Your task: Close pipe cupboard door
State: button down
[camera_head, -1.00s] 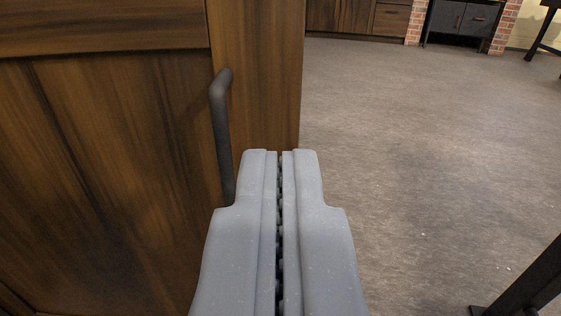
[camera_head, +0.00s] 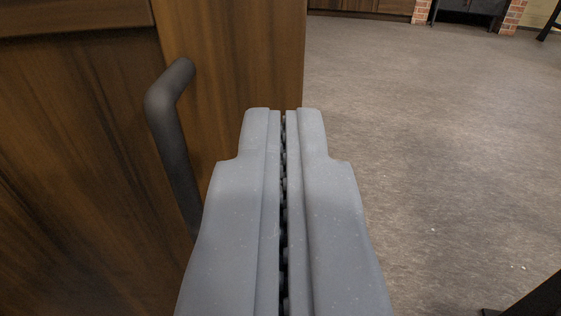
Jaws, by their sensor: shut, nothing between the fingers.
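The pipe cupboard door (camera_head: 232,55) is a brown wooden panel door that fills the left of the view. Its free edge runs down just right of the middle. A dark bar handle (camera_head: 172,130) stands upright on it near that edge. My gripper (camera_head: 284,112) is shut and empty, its grey fingers side by side. The fingertips are in front of the door's edge strip, to the right of the handle. I cannot tell whether they touch the door. The lower end of the handle is hidden behind my gripper.
Open grey floor (camera_head: 430,130) lies to the right of the door. Wooden cabinets (camera_head: 375,6) and a brick-sided dark unit (camera_head: 468,12) stand far off at the top. A dark metal leg or foot (camera_head: 530,300) is at the lower right.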

aim_at(286, 59)
jog(key=shift+w+d+f+b, duration=0.15)
jog(key=shift+w+b, duration=0.4)
jog(key=shift+w, duration=1.15)
jog(key=shift+w+r, duration=0.25)
jog(key=shift+w, duration=0.1)
jog(key=shift+w+f+b, duration=0.15)
jog(key=shift+w+b, duration=0.3)
jog(key=shift+w, duration=0.35)
jog(key=shift+w, duration=0.15)
jog(key=shift+d, duration=0.1)
